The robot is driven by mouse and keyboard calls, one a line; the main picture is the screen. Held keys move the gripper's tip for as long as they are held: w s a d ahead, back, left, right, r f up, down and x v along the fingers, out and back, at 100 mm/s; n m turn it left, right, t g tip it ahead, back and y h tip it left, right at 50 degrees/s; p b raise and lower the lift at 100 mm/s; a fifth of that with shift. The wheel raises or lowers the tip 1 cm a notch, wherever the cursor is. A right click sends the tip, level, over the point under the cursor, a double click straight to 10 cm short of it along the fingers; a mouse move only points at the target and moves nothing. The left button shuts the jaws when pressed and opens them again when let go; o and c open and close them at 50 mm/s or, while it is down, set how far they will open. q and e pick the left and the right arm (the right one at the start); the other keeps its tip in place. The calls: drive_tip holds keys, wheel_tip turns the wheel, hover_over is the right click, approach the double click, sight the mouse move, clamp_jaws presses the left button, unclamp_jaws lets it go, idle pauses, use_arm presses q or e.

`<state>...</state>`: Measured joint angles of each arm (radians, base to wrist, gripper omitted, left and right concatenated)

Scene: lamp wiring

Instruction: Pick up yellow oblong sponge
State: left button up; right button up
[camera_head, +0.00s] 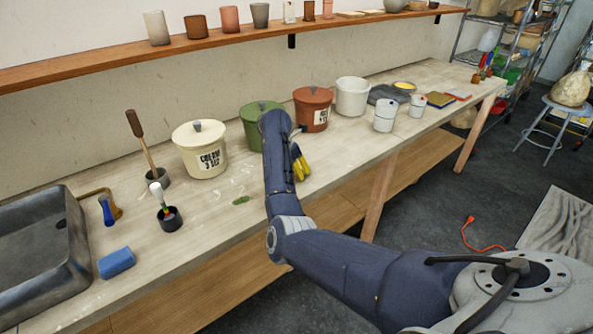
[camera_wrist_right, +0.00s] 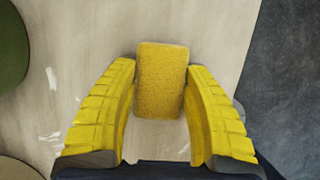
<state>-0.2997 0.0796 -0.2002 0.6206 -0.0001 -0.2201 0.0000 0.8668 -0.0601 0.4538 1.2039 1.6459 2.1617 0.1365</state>
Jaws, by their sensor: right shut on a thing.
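The yellow oblong sponge (camera_wrist_right: 161,80) shows in the right wrist view, with its pitted upper face towards the camera. My right gripper (camera_wrist_right: 160,100) has its yellow ribbed fingers on either side of the sponge and is shut on it. In the head view the right gripper (camera_head: 301,162) is at the worktop, in front of the green and red-brown pots, partly hidden by my forearm. I cannot make out the sponge apart from the yellow fingers there. My left gripper is not in view.
A cream pot (camera_head: 200,150), a green pot (camera_head: 252,138) and a red-brown pot (camera_head: 312,108) stand along the back. A blue sponge (camera_head: 116,262) lies beside the sink (camera_head: 70,285). White canisters (camera_head: 385,115) stand further right. The worktop's front edge is close to the gripper.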

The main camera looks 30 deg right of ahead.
drive_tip(key=shift+r, duration=0.15)
wheel_tip(320, 180, up, 20)
idle(0.6)
drive_tip(key=shift+o, duration=1.4)
drive_tip(key=c, duration=0.4)
